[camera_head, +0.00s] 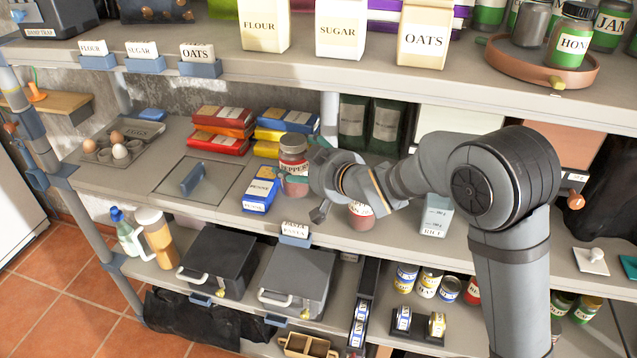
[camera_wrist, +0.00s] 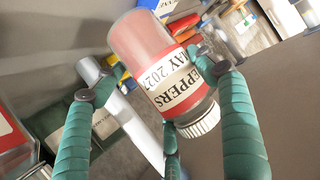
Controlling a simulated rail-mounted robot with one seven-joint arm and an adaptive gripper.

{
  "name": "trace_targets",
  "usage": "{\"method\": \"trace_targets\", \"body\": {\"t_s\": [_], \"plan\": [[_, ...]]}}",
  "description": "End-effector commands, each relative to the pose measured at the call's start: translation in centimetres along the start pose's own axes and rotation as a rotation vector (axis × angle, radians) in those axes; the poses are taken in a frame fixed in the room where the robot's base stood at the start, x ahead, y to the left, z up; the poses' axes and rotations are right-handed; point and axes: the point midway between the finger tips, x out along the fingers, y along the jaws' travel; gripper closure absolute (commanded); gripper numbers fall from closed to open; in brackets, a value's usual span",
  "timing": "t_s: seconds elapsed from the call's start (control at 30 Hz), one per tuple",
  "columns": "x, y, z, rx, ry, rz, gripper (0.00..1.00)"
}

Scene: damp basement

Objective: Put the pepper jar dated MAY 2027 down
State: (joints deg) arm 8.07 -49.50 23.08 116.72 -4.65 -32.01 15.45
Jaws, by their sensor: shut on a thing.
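The pepper jar (camera_head: 293,148) has a grey lid and a red and cream label. In the wrist view the jar (camera_wrist: 160,70) appears upside down, and its label reads PEPPERS and MAY 2027. The teal fingers of my gripper (camera_wrist: 165,82) are shut around it. In the head view my gripper (camera_head: 297,175) holds the jar upright over the middle shelf (camera_head: 330,247), behind the blue packet. I cannot tell whether its base touches the shelf. A second reddish jar (camera_head: 361,216) stands to the right, partly hidden by my arm.
A blue packet (camera_head: 258,195) stands close at the front left. Red packets (camera_head: 218,141) and yellow and blue packets (camera_head: 272,134) are stacked behind. A flush hatch (camera_head: 197,188) and egg tray (camera_head: 118,147) lie left. A pale rice box (camera_head: 436,219) stands right. The upper shelf overhangs the back.

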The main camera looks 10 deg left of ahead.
Motion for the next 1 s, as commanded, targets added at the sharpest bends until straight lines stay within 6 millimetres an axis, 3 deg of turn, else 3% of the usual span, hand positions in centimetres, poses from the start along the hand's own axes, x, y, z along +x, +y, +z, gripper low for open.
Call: {"method": "trace_targets", "body": {"t_s": [0.5, 0.9, 0.93, 1.0], "plan": [[2.1, -0.1, 5.0, -0.001, 0.006, 0.001, 0.76], [2.3, -0.1, 5.4, -0.001, 0.009, 0.000, 0.76], [2.3, -0.1, 5.6, 0.000, 0.003, 0.000, 0.28], [2.3, -0.1, 5.5, 0.000, 0.003, 0.000, 0.24]]}}
